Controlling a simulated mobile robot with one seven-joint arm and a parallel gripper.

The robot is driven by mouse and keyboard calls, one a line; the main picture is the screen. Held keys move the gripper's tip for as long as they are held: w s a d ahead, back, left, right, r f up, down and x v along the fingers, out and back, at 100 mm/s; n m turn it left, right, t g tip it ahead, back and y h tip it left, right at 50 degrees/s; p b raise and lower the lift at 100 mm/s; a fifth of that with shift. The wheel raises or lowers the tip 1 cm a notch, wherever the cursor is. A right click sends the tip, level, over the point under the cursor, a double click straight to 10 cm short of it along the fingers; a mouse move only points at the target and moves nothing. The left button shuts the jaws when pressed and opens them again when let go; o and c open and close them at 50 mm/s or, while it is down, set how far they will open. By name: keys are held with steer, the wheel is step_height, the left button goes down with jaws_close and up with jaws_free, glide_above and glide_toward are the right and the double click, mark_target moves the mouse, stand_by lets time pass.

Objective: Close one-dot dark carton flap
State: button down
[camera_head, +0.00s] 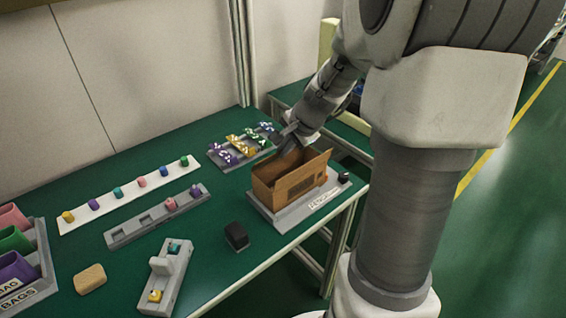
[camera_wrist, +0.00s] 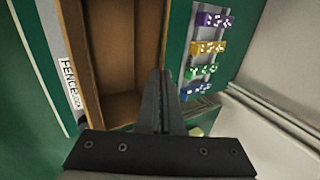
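An open brown carton (camera_head: 288,188) sits in a grey holder (camera_head: 262,207) on the green table. A dark patch shows on its near side, and a raised panel stands at its right end. In the wrist view I look down into the carton (camera_wrist: 87,60), and its inside looks empty. No dot mark is readable, so I cannot tell which flap is the one-dot one. My gripper (camera_head: 287,140) is over the carton's far side. In the wrist view the fingers of my gripper (camera_wrist: 163,75) are together beside the carton's right wall, with nothing seen between them. Contact is unclear.
Behind the carton stands a grey rack of patterned coloured blocks (camera_head: 240,145). A black block (camera_head: 236,236) lies left of the carton. A small dark knob (camera_head: 344,178) is at the holder's right end, near the table edge. A grey fixture (camera_head: 168,275) stands front left.

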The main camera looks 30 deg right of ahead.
steer(key=t+b, duration=0.1)
steer(key=b, duration=0.4)
steer(key=s+f+t+b, duration=0.1)
steer(key=t+b, duration=0.1)
steer(key=b, duration=0.3)
steer(key=shift+f+y, duration=0.15)
steer(key=shift+y, duration=0.25)
steer(key=shift+s+d+t+b, duration=0.1)
steer(key=shift+t+b, duration=0.5)
steer(key=shift+b, duration=0.4)
